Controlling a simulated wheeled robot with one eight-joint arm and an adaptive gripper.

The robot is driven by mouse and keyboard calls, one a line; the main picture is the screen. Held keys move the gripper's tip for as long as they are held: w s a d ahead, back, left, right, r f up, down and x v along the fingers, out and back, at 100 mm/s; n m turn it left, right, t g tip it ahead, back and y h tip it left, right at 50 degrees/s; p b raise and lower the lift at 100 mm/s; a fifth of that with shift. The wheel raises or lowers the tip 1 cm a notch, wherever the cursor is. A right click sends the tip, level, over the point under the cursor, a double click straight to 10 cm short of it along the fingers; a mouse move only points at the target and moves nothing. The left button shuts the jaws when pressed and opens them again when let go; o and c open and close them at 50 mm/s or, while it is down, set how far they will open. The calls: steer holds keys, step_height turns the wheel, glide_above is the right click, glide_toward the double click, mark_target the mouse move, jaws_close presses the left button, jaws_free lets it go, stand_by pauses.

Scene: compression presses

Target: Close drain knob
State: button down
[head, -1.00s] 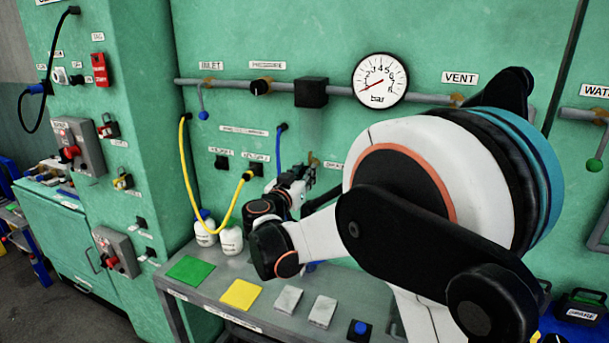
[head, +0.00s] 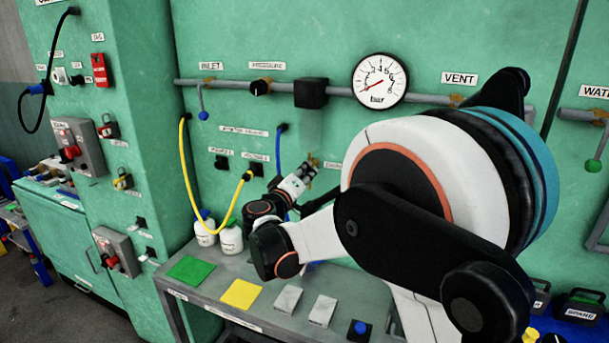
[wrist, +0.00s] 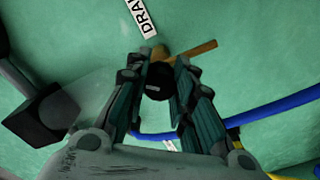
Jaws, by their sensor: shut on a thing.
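The drain knob (wrist: 159,84) is a round black knob on the green wall, in front of a brass fitting (wrist: 196,51). A partly visible "DRA…" label (wrist: 142,17) is beside it in the wrist view. My gripper (wrist: 159,72) has its two dark ribbed fingers on either side of the knob and is shut on it. In the head view my gripper (head: 306,178) is at the wall, just left of the drain label (head: 333,166). The knob is hidden there by the gripper, and a bit of brass shows above the fingers.
A blue hose (head: 278,150) hangs close by my gripper; it also crosses the wrist view (wrist: 260,117). A yellow hose (head: 187,165) and white bottles (head: 231,238) are to the left. A grey shelf (head: 210,285) lies below. A pressure gauge (head: 379,80) is above.

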steer(key=n, duration=0.3)
steer(key=shift+n, duration=2.2)
steer(key=c, duration=1.4)
jaws_free()
steer(key=shift+o, duration=0.2)
steer(key=v, duration=1.2)
